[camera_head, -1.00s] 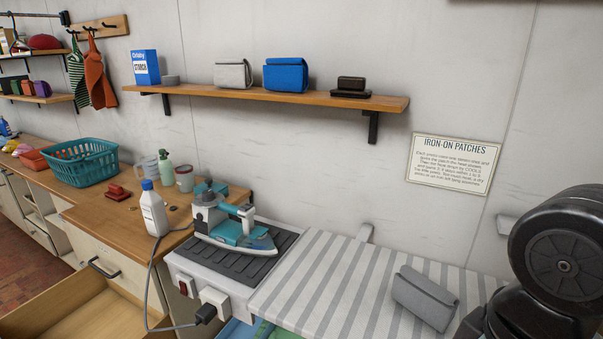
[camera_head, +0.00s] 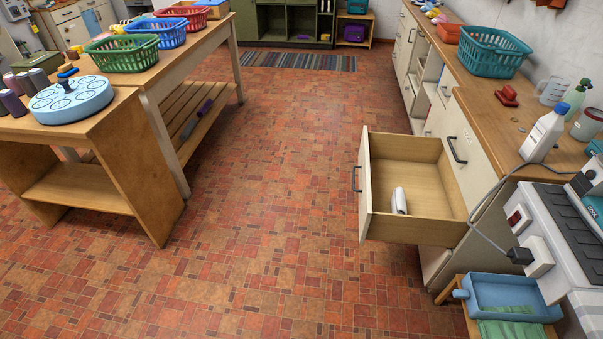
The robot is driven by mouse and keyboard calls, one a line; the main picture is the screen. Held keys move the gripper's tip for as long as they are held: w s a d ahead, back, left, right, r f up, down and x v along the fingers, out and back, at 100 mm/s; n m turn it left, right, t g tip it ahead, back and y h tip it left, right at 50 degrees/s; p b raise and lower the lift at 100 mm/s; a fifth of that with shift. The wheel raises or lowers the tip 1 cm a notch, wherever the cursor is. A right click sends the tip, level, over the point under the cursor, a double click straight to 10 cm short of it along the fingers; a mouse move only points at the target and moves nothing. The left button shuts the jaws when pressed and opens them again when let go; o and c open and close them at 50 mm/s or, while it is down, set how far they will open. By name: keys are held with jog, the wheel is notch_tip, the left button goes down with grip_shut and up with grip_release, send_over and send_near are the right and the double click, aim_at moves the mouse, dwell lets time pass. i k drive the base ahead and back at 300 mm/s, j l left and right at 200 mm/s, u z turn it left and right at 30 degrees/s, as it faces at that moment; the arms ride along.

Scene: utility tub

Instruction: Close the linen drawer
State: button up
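An open drawer (camera_head: 405,232) juts out of the wooden-topped counter on the right, well clear of the cabinet front. It has a cream front with a dark handle (camera_head: 356,179) facing left. A small white rolled item (camera_head: 399,201) lies inside it, and the rest of its visible floor is bare. A closed cream front with a dark handle (camera_head: 457,150) is beside it on the same counter. I cannot tell from any label which is the linen drawer. My gripper is not in view.
Tiled floor (camera_head: 270,200) is free left of the drawer. A wooden table (camera_head: 150,85) with colored baskets and a stand (camera_head: 100,190) with a round blue holder are at left. A blue tray (camera_head: 505,292) sits low at right. A grey cord hangs near the counter.

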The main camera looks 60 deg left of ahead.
aim_at(438, 214)
jog(key=u, duration=1.5)
jog(key=i+l+u, duration=0.15)
jog(key=u, duration=0.25)
jog(key=i+l+u, duration=0.25)
jog(key=u, duration=0.2)
jog(key=i+l+u, duration=0.25)
jog(key=u, duration=0.15)
